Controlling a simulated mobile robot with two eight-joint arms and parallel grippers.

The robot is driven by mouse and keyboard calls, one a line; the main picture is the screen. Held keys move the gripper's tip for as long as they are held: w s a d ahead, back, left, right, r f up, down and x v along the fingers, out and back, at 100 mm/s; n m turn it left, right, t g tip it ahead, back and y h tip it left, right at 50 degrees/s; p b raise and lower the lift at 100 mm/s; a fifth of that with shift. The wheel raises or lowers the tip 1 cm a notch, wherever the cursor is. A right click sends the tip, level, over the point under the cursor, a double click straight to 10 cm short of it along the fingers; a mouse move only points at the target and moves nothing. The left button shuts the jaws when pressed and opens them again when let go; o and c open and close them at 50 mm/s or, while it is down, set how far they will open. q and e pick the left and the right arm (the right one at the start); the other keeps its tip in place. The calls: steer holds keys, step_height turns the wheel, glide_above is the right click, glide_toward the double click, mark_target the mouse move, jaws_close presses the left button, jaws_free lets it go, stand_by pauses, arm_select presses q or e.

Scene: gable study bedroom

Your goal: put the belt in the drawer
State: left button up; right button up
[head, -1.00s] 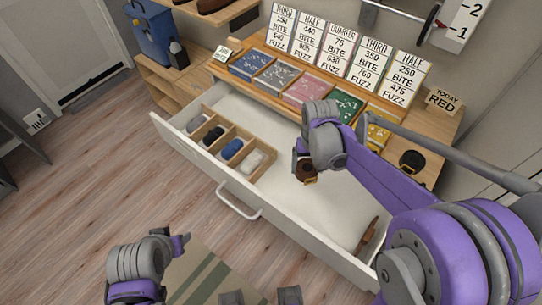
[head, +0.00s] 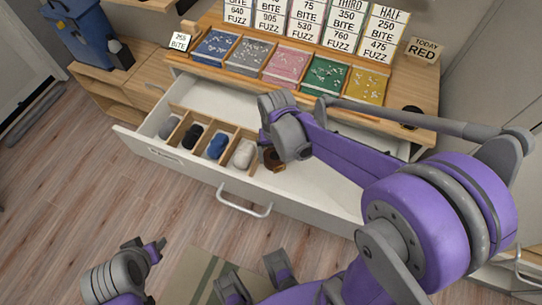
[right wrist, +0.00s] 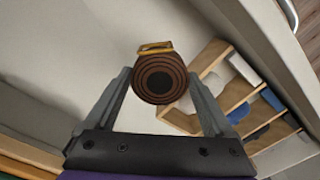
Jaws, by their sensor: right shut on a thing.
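The belt (right wrist: 160,80) is a brown coil with a dark middle and a gold buckle at its top edge in the right wrist view. My right gripper (right wrist: 162,92) is shut on it, with a finger on each side. In the head view the belt (head: 273,160) shows below my right wrist, over the open white drawer (head: 325,186), just right of the wooden divider. I cannot tell whether it touches the drawer floor. My left gripper (head: 148,249) is at the lower left, away from the drawer; its jaw opening is unclear.
A wooden divider (head: 229,162) holds several rolled items at the drawer's left. Drawer floor right of it is bare where visible; my arm hides the far right. Coloured trays (head: 270,60) and price signs (head: 307,20) stand on the top above.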

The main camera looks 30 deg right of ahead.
mark_target(275, 167)
step_height(275, 167, down, 7)
steer(key=shift+f+b, duration=0.15)
steer(key=shift+b, duration=0.35)
steer(key=shift+f, duration=0.15)
steer(key=o, duration=1.2)
steer(key=shift+o, duration=0.2)
